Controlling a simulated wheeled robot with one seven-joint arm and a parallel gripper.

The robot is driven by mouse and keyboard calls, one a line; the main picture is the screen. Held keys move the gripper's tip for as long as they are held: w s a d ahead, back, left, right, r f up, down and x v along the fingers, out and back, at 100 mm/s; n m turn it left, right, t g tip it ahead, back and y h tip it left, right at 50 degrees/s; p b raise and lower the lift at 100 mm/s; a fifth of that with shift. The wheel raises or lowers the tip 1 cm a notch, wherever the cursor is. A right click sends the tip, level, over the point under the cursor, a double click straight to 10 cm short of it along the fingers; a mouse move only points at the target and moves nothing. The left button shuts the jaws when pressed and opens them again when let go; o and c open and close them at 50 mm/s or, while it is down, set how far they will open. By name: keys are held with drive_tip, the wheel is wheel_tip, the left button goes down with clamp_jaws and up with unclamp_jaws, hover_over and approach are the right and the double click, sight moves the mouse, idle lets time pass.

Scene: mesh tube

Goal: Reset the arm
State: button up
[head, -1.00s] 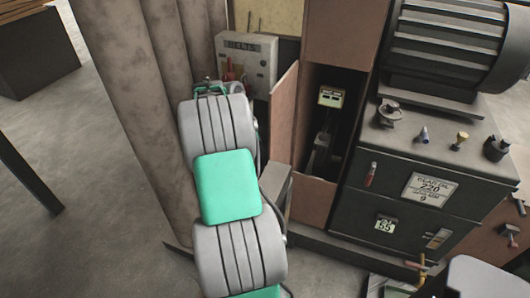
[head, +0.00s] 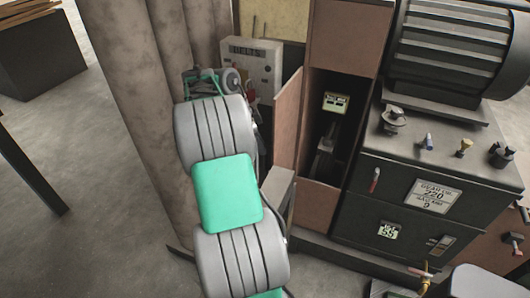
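My arm (head: 227,190), with grey ribbed links and green covers, rises from the bottom centre of the head view. Its far end, with a green frame and a grey round part, shows above the top grey link. My gripper (head: 205,84) is small there and partly hidden by the arm. I cannot make out its fingers or anything held between them. It appears in front of the brown column, left of the pale control box (head: 252,66); I cannot tell whether it touches either.
Tall brown columns (head: 150,100) stand close on the left. An open brown cabinet (head: 320,140) with a small yellowish meter (head: 335,102) inside is to the right. A dark machine (head: 425,200) with knobs fills the right side. Clear floor (head: 95,230) lies at lower left.

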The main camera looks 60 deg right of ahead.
drive_tip(key=shift+v, duration=0.85)
drive_tip(key=w+a+r+n+t, duration=0.1)
drive_tip(key=w+a+r+n, duration=0.15)
drive_tip(key=a+n, duration=0.4)
drive_tip(key=w+a+r+n+t+p, duration=0.1)
drive_tip(key=w+a+n+t, duration=0.2)
drive_tip(key=a, duration=0.6)
drive_tip(key=w+a+r+n, duration=0.2)
drive_tip(key=a+n, duration=0.4)
drive_tip(key=a, duration=0.1)
drive_tip(key=s+a+f+n+t+y, duration=0.1)
drive_tip(key=s+a+f+n, duration=0.1)
drive_tip(key=a+n, duration=0.4)
drive_tip(key=s+a+f+n+t+y, duration=0.1)
drive_tip(key=s+a+n, duration=0.3)
drive_tip(key=a, duration=1)
drive_tip(key=shift+s+a+f+n+t+y, duration=0.4)
drive_tip(key=shift+n+y, duration=0.2)
drive_tip(key=shift+n, duration=0.65)
